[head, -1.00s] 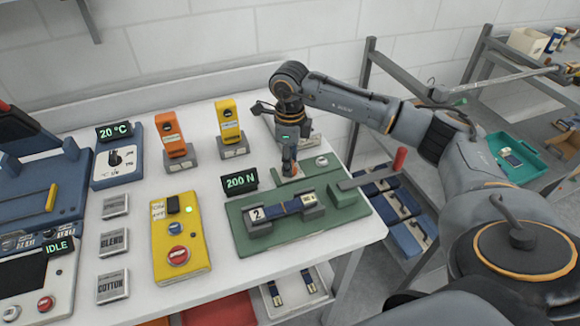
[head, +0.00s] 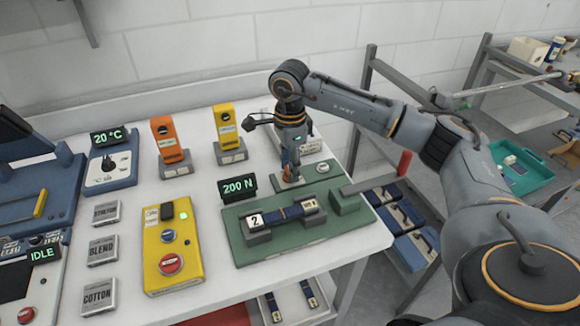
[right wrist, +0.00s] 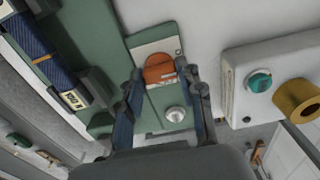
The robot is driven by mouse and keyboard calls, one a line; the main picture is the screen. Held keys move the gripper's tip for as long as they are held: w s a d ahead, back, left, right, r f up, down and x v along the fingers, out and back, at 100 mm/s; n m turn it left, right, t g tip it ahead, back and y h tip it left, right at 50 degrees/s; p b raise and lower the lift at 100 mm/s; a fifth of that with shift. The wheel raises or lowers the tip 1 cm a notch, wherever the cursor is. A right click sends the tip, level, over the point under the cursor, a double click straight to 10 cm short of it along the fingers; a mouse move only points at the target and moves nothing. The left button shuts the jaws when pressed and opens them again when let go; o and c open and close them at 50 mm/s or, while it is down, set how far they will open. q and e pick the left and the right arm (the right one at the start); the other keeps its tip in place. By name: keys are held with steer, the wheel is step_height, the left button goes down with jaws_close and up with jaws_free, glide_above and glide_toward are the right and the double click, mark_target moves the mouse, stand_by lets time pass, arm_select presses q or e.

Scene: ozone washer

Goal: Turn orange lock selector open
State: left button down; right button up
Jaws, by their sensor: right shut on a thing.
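The orange lock selector (right wrist: 159,69) is a round orange knob on a pale plate at the end of the green fixture (right wrist: 168,97), seen in the right wrist view. My right gripper (right wrist: 163,72) has its two blue-grey fingers on either side of the knob and is shut on it. In the head view my right gripper (head: 290,174) points down at the back of the green fixture, beside the 200 N display (head: 238,188); it mostly hides the selector there. The knob's exact angle is hard to read. My left gripper is out of view.
A silver knob (right wrist: 175,114) sits close to the selector.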

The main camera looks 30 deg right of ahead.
stand_by(0.3)
steer(key=o, duration=1.2)
steer(key=shift+c, duration=0.2)
step_height(320, 180, up, 12)
